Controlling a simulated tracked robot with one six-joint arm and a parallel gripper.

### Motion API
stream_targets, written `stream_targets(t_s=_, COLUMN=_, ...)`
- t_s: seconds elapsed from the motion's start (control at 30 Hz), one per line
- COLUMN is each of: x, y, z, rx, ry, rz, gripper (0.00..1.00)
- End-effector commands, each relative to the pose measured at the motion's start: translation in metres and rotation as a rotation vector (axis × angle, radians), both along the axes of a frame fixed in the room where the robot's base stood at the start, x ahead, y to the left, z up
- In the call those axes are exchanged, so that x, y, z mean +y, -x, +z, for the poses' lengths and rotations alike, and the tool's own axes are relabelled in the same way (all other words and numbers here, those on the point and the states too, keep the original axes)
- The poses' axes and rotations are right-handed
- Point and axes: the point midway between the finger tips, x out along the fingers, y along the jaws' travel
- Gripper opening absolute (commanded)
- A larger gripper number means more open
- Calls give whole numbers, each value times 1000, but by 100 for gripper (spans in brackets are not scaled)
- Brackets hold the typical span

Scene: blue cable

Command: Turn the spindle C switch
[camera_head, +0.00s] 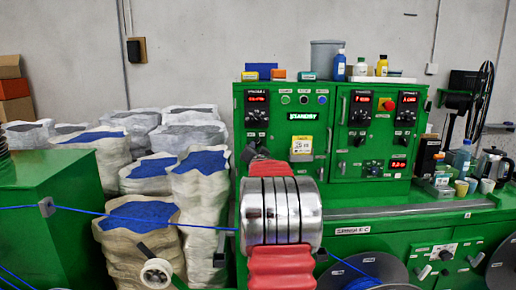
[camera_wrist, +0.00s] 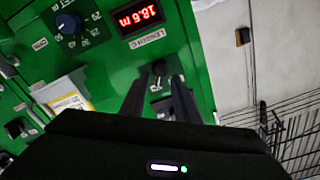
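A small black switch (camera_wrist: 158,68) stands out from the green panel in the wrist view, close to the red length C display (camera_wrist: 141,17). My gripper (camera_wrist: 161,82) shows as two dark fingers pointed at this switch. The fingers are apart, with the switch between or just beyond their tips; I cannot tell whether they touch it. The label by the switch is too small to read. In the head view, the switch and fingertips cannot be made out, and the red and silver arm covers the lower left of the green cabinet (camera_head: 340,190).
In the wrist view, a blue dial (camera_wrist: 68,22) and a yellow-white tag (camera_wrist: 70,97) lie left of the fingers. A wire rack (camera_wrist: 285,135) is at the lower right. In the head view, a blue cable (camera_head: 140,219) runs across the left, before stacked sacks (camera_head: 190,195).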

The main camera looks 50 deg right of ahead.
Motion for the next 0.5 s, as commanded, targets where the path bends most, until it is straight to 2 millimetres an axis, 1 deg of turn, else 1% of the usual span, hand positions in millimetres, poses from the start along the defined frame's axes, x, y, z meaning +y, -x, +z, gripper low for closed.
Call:
stream_targets(t_s=0.2, x=-16, y=-14, z=0, rx=0, ry=0, rz=0, gripper=28)
stream_targets(t_s=0.33, x=-20, y=-18, z=0, rx=0, ry=0, rz=0, gripper=28)
stream_targets(t_s=0.5, x=-22, y=-19, z=0, rx=0, ry=0, rz=0, gripper=28)
